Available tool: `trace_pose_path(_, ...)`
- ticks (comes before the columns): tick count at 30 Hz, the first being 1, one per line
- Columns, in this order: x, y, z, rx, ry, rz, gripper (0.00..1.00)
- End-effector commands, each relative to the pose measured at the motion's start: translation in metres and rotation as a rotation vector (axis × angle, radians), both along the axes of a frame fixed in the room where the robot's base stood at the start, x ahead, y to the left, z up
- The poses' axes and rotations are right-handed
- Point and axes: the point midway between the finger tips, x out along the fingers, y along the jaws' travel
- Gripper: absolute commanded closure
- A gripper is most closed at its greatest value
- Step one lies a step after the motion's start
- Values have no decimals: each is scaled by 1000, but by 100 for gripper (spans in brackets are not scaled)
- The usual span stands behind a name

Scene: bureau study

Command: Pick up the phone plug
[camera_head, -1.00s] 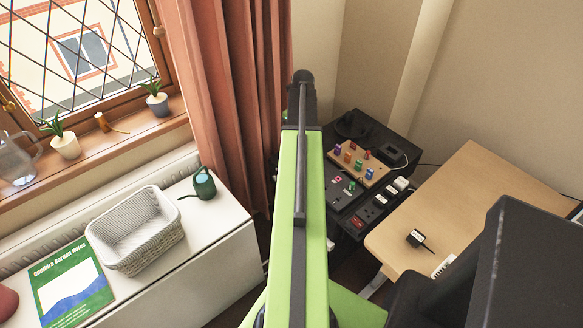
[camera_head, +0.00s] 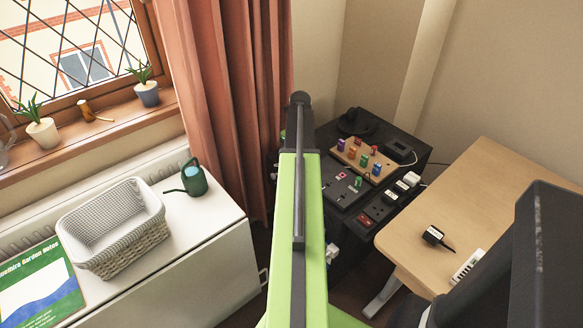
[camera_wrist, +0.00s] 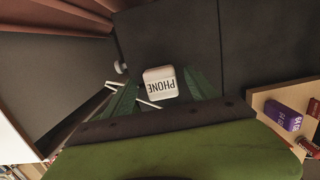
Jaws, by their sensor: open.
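The phone plug (camera_wrist: 160,83) is a small white block with rounded corners. Its dark PHONE lettering appears upside down in the wrist view. It shows between the two dark green fingers of my gripper (camera_wrist: 160,78), which are apart, one on each side. I see no clear contact between the fingers and the plug. A dark grey panel lies behind the plug. In the head view my green arm hides my gripper. A small white piece (camera_head: 333,253) shows beside the arm there, but I cannot tell whether it is this plug.
A basket (camera_head: 150,235) stands on the white cabinet at left.

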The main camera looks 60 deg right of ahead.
Motion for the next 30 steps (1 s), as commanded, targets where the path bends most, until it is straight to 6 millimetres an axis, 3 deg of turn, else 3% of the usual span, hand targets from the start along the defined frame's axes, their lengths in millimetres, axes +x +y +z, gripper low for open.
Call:
trace_pose_path(1, 1, 0, -12, 0, 0, 0, 33)
trace_pose_path(8, 1, 0, -9, 0, 0, 0, 33)
trace_pose_path(22, 2, 0, -9, 0, 0, 1, 93)
trace_pose_path(30, 2, 0, -7, 0, 0, 2, 94)
